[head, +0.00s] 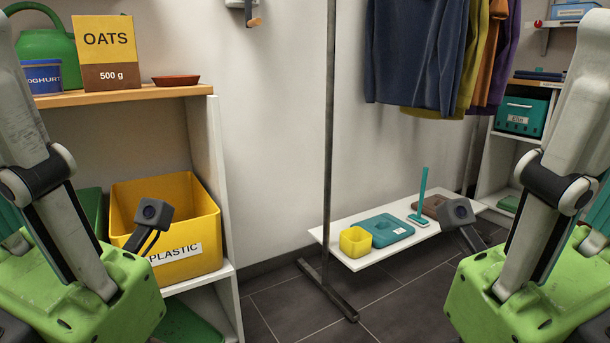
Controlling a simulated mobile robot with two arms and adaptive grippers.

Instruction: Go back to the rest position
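My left gripper (75,270) shows at the lower left, and my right gripper (530,270) at the lower right. Each has a green body, grey links with black joints and a small dark camera on a bracket. The links run up beside the picture's edges, and the fingertips cannot be made out. I cannot tell whether either gripper is open or shut, and I see nothing held in them.
A shelf (150,93) at left bears an oats box (107,50); a yellow plastic bin (190,215) stands below. A clothes rack (328,150) has a low white shelf (358,262) with trays. Dark floor is free at the centre.

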